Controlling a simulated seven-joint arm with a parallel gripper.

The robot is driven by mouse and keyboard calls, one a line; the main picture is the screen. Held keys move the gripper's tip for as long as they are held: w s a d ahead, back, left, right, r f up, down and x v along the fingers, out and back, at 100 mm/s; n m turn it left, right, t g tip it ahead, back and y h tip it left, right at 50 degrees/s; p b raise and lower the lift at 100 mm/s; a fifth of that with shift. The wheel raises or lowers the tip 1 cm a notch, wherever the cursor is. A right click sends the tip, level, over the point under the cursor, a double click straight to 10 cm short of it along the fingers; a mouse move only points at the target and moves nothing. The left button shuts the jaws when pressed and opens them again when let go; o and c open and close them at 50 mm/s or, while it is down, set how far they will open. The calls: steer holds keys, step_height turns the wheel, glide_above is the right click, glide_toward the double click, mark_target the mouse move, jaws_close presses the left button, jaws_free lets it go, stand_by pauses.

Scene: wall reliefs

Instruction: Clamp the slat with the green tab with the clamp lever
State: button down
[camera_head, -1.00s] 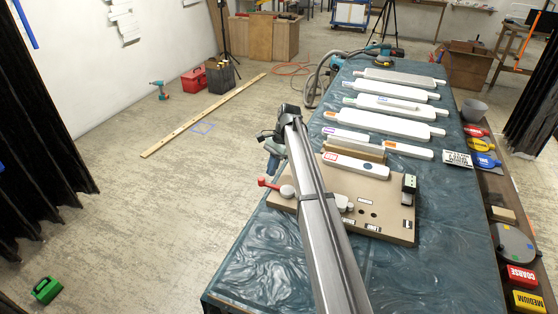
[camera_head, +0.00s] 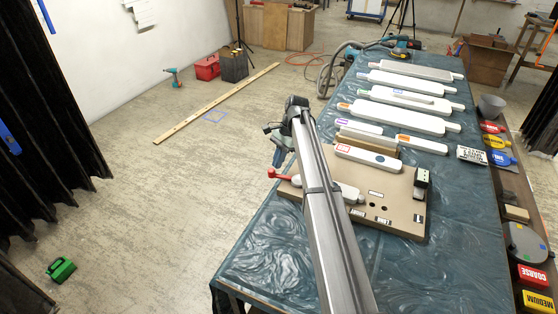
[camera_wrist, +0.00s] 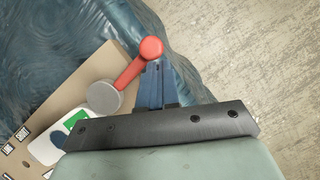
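The clamp lever (camera_head: 279,174) has a red handle with a round knob and sits at the left edge of the tan board. In the wrist view the lever (camera_wrist: 138,64) runs up from a grey round pivot. In the head view my arm hides part of a white slat there. My gripper (camera_wrist: 155,65) points at the lever, its blue fingertips right at the red knob. The finger gap is seen edge-on, so I cannot tell whether it grips.
Several white slats lie farther back on the teal-covered table (camera_head: 460,240). Coloured sanding blocks (camera_head: 533,275) line the right side.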

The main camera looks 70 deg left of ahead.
steer(key=w+a+r, duration=0.3)
steer(key=w+r, duration=0.4)
steer(key=r, duration=0.2)
steer(key=shift+a, duration=0.25)
stand_by(0.4)
